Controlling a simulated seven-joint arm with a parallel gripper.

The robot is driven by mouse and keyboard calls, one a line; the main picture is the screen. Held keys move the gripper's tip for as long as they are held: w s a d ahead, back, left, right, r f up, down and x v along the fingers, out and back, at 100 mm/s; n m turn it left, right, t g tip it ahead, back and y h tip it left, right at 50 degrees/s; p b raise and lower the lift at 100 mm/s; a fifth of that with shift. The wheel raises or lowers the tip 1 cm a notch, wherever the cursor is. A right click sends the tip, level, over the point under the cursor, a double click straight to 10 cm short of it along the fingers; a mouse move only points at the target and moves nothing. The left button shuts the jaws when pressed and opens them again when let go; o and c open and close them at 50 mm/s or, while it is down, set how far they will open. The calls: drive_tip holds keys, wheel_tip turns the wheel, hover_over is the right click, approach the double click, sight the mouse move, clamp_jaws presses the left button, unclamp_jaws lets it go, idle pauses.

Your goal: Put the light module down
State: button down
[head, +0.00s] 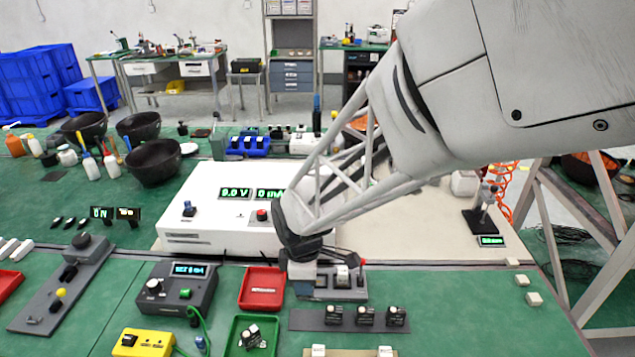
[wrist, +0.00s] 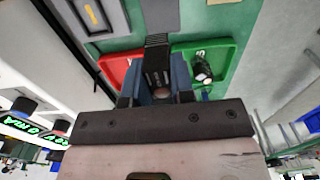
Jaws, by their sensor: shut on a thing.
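In the wrist view my gripper (wrist: 158,92) is shut on a dark module with a ribbed top (wrist: 157,68), gripped between its two blue-grey fingers. In the head view my gripper (head: 302,278) is low over the bench, just right of the red tray (head: 262,306); the held module is hidden there. I cannot tell whether the module touches anything below. Another dark module with a pale round lens (head: 250,337) lies in the green tray (head: 233,350); it also shows in the wrist view (wrist: 202,70).
A dark strip (head: 310,320) with three small modules (head: 364,315) lies in front. A white supply box (head: 205,240) reads 9.0 V, 0 mA. A grey meter box (head: 178,288) is at left.

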drive_tip(key=s+d+f, duration=0.3)
drive_tip(key=s+d, duration=0.1)
drive_tip(key=d, duration=0.3)
drive_tip(key=shift+s+d, duration=0.3)
drive_tip(key=shift+f, duration=0.1)
drive_tip(key=w+a, duration=0.2)
drive_tip(key=w, duration=0.3)
drive_tip(key=w+a+f, duration=0.1)
drive_tip(key=w, duration=0.4)
drive_tip(key=w+a, duration=0.2)
drive_tip(key=w, duration=0.3)
drive_tip(key=shift+a+f, duration=0.25)
drive_tip(key=shift+a, duration=0.05)
drive_tip(key=shift+f, duration=1.8)
